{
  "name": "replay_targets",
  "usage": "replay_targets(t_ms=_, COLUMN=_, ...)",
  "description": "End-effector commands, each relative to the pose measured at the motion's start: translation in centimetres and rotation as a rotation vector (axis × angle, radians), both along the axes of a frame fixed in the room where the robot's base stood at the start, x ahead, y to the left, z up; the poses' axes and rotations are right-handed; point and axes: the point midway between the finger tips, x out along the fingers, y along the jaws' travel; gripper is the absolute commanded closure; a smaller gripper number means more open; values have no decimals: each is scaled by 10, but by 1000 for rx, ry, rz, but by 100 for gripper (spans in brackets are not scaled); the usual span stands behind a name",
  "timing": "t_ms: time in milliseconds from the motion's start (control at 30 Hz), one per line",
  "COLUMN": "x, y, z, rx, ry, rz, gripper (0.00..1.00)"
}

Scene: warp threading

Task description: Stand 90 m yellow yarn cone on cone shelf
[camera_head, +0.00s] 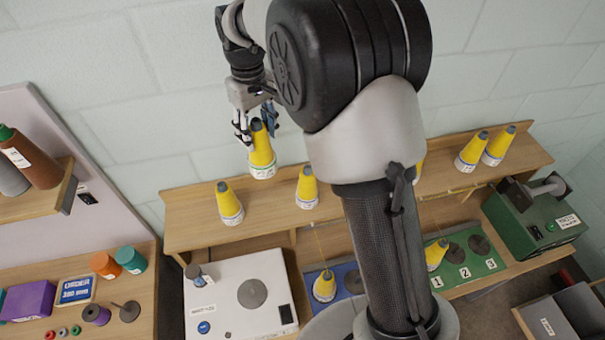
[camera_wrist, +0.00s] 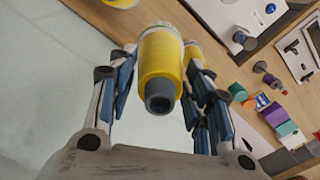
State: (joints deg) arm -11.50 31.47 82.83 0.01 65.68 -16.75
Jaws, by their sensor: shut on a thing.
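A yellow yarn cone (camera_head: 262,158) with a dark tip and a white labelled base is in my gripper (camera_head: 255,125), held upright above the wooden cone shelf (camera_head: 265,210). In the wrist view the held cone (camera_wrist: 160,70) sits between the two blue-padded fingers of my gripper (camera_wrist: 158,95), its dark tip towards the camera. Other yellow cones stand on the shelf: one at the left (camera_head: 228,203), one near the middle (camera_head: 306,187), and two at the right end (camera_head: 484,150). The label texts are too small to read, and my arm hides part of the shelf.
Below the shelf, a white scale (camera_head: 235,290), a blue mat with a yellow cone (camera_head: 325,286) and a green numbered board with another cone (camera_head: 436,254) stand on the bench. A green machine (camera_head: 530,222) stands at right. Bare shelf shows between the left and middle cones.

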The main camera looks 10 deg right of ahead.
Motion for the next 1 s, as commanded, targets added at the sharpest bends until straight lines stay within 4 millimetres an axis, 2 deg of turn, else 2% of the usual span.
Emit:
replay_targets(t_ms=167, x=-1, y=0, z=-32, rx=-1, ry=6, rz=0, gripper=71)
replay_targets(t_ms=400, x=-2, y=0, z=-97, rx=-1, ry=6, rz=-1, gripper=71)
replay_targets(t_ms=600, x=-1, y=0, z=-141, rx=-1, ry=4, rz=-1, gripper=71)
replay_targets(t_ms=867, x=0, y=0, z=-162, rx=0, ry=0, rz=-1, gripper=71)
replay_targets(t_ms=1000, x=-1, y=0, z=-181, rx=-1, ry=3, rz=-1, gripper=71)
